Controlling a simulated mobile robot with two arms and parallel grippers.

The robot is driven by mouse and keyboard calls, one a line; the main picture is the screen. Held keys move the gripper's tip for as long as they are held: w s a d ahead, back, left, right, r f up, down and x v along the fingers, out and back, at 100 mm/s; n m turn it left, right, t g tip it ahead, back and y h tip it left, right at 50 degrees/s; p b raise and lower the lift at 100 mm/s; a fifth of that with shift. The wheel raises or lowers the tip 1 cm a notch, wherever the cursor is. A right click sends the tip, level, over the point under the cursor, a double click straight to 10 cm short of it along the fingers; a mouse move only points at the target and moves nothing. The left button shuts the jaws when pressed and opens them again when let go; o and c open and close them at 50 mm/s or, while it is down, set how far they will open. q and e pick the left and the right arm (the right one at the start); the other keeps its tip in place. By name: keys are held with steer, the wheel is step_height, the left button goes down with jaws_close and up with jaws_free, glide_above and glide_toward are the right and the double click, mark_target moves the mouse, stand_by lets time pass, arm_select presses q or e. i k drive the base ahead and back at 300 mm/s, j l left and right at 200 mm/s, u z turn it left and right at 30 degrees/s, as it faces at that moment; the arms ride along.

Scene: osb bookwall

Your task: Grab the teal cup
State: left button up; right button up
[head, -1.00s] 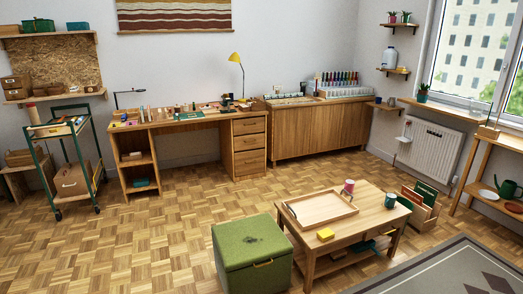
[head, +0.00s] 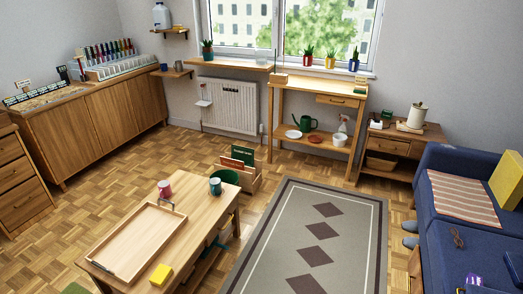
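The teal cup (head: 215,187) stands upright near the far right corner of the low wooden table (head: 203,214). Neither of my grippers shows in the head view.
A wooden tray (head: 132,242) and a yellow block (head: 161,274) are on the table. A crate of folders (head: 239,178) stands on the floor just behind it. A grey rug (head: 300,245) lies to the right, with a blue sofa (head: 450,235) beyond. Parquet floor is open behind the table.

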mark_target(215, 183)
steer(key=i+l+z, duration=0.1)
steer(key=i+z, duration=0.35)
steer(key=i, duration=0.7)
